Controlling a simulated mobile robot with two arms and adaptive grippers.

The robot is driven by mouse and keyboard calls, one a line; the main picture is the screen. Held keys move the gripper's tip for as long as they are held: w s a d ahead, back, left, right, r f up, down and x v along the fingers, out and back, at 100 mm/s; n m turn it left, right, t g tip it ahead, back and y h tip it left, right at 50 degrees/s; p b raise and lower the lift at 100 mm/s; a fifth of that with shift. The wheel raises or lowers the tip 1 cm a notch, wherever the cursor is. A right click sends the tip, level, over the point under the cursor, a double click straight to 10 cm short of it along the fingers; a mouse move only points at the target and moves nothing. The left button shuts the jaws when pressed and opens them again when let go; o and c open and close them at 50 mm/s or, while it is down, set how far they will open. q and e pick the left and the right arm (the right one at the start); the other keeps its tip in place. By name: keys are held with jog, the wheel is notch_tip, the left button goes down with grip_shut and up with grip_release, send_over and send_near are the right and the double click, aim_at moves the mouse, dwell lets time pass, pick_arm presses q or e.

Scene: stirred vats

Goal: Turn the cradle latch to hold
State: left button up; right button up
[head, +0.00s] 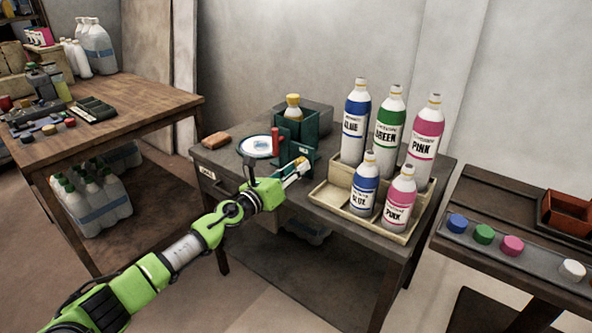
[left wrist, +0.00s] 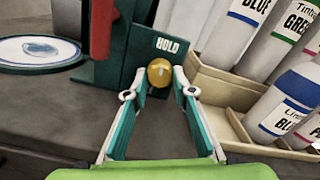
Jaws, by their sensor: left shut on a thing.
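The green cradle (head: 307,125) stands on the middle table and holds a bottle with a yellow cap (head: 293,99). In the left wrist view, a brass-yellow latch knob (left wrist: 159,73) sits at the front of the cradle's green plate (left wrist: 150,50), just below the white word HOLD (left wrist: 172,45). My left gripper (head: 299,166) is at the cradle's front right, its two fingers (left wrist: 160,82) on either side of the knob and shut on it. The latch's exact angle is hard to tell. My right gripper is not seen.
A red handle (head: 275,142) stands at the cradle's left, beside a white round plate (head: 259,146). A beige tray (head: 327,194) with several labelled tint bottles is close on the right. A brown block (head: 216,140) lies at the table's back left.

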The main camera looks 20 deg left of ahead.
pick_arm(q)
jog(key=shift+f+m, duration=0.15)
jog(key=shift+m, duration=0.45)
jog(key=o, duration=1.1)
jog(key=v, duration=1.2)
